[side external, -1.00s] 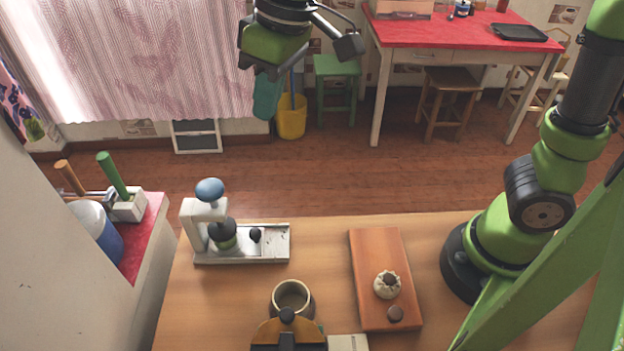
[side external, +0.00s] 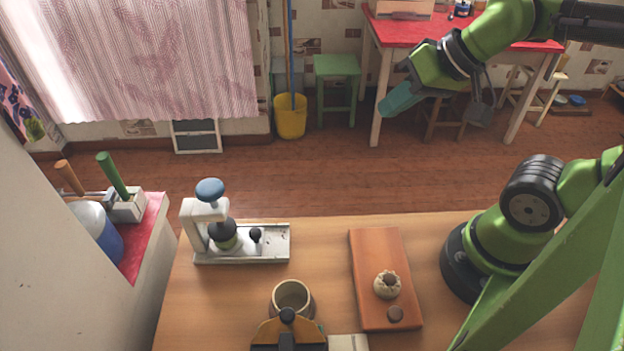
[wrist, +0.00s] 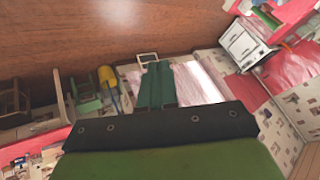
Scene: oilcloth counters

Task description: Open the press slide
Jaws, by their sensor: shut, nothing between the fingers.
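The press (side external: 205,212) stands at the left back of the wooden counter, a pale frame with a blue ball on top and a dark cylinder under its arm. Its slide (side external: 274,243) is a light, low tray that runs to the right, with a small black knob (side external: 255,234) close beside the dark cylinder. I cannot tell how far the slide is out. My gripper (side external: 395,102) is high above the floor beyond the counter, up and to the right of the press and well apart from it. Its teal fingers show together and empty in the wrist view (wrist: 156,84).
A reddish-brown board (side external: 373,252) with a pale bun (side external: 387,284) and a brown disc lies right of the press. A beige cup (side external: 291,297) and an orange-black device (side external: 288,333) stand at the front. The counter between press and board is clear.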

